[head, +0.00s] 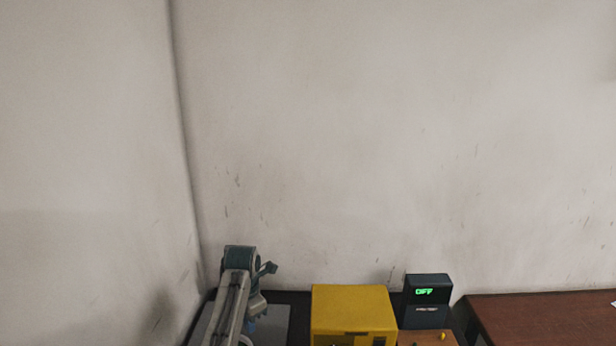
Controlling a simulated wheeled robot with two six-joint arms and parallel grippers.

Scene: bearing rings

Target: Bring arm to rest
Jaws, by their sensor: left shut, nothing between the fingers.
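My right gripper is not in view.
A yellow box (352,312) stands at the bottom centre. Right of it is a dark device (427,293) with a green display reading "OFF". A small yellow piece (442,336) lies below it. A reddish-brown table (545,318) is at the right. Bare walls fill the rest.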

